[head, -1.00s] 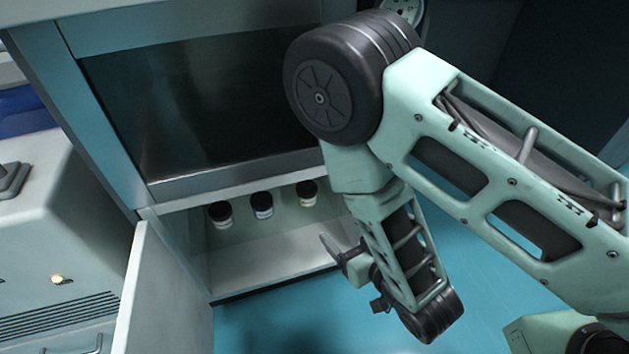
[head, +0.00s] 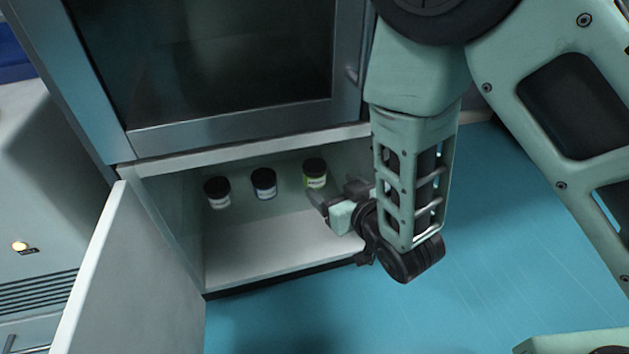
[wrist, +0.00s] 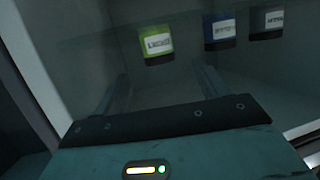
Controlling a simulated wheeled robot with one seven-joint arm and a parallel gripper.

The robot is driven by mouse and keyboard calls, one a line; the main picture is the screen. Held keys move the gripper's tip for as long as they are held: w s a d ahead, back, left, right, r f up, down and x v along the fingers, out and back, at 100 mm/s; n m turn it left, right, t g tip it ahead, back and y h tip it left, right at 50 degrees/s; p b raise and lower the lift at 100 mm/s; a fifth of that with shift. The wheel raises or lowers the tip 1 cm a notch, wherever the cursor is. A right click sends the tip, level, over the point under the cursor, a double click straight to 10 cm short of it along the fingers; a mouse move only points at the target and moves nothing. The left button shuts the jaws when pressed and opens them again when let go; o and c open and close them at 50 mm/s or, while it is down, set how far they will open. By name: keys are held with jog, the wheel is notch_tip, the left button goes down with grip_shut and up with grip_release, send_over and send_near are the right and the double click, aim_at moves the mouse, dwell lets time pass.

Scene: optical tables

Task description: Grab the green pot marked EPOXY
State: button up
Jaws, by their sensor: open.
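The green pot (head: 315,174) with a black lid is the rightmost of three pots inside the open cabinet. In the wrist view the green pot (wrist: 157,43) is at the left of the row, its white label too blurred to read for certain. My gripper (head: 320,200) is at the cabinet's right opening, just in front of the green pot. In the wrist view my gripper (wrist: 160,84) has its two fingers spread, with the green pot beyond them, roughly centred between them. Nothing is held.
A blue-labelled pot (head: 264,184) and a dark pot with a white label (head: 217,193) stand left of the green one. The cabinet floor (head: 270,250) in front is clear. The cabinet door (head: 115,270) hangs open at the left; a dark glass panel (head: 210,60) is above.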

aim_at(320, 174)
jog(key=shift+r+b+x, duration=0.15)
jog(key=shift+b+x, duration=0.15)
jog(key=shift+x, duration=1.7)
jog(key=shift+r+b+x, duration=0.1)
jog(key=shift+b+x, duration=0.15)
jog(key=shift+x, duration=1.7)
jog(key=shift+w, duration=0.15)
jog(key=c, duration=1.1)
